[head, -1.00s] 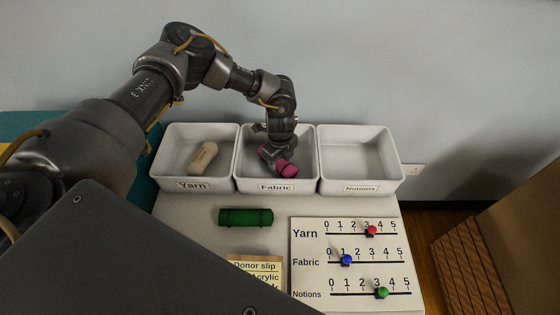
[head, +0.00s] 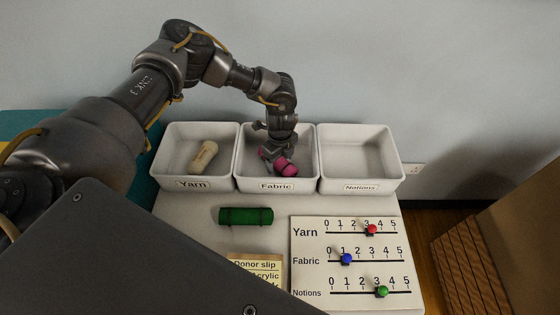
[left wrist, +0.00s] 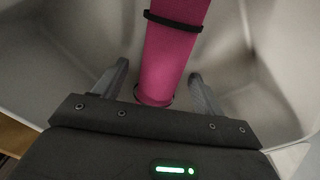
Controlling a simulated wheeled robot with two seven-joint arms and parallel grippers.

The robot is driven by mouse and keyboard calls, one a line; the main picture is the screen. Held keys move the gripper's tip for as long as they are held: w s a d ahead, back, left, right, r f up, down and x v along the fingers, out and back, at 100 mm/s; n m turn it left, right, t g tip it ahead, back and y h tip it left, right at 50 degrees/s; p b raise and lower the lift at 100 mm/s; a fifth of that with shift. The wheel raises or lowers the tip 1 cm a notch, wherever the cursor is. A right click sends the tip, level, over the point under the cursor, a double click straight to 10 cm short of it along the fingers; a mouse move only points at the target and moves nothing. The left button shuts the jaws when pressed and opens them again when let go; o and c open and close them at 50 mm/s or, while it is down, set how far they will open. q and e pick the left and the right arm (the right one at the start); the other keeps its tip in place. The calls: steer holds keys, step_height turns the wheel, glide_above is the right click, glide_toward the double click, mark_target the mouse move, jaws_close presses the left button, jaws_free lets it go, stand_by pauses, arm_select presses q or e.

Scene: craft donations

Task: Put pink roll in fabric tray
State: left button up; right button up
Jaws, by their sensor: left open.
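The pink roll (head: 286,168) with dark bands is in the middle white tray labelled Fabric (head: 277,186). My left gripper (head: 277,155) is down in that tray at the roll, and part of the roll is hidden behind it. In the left wrist view the pink roll (left wrist: 172,62) extends away between the two fingers of the left gripper (left wrist: 158,90). The fingers are open, with a gap on each side of the roll. My right gripper is not in view.
The Yarn tray (head: 195,184) on the left holds a beige roll (head: 203,156). The Notions tray (head: 361,187) on the right is empty. A green roll (head: 245,216), a donor slip (head: 258,268) and a slider board (head: 350,262) are on the table in front.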

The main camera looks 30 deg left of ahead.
mark_target(280, 160)
arm_select(q)
step_height(280, 160, up, 11)
steer(key=b, duration=0.1)
steer(key=shift+r, duration=0.2)
stand_by(0.5)
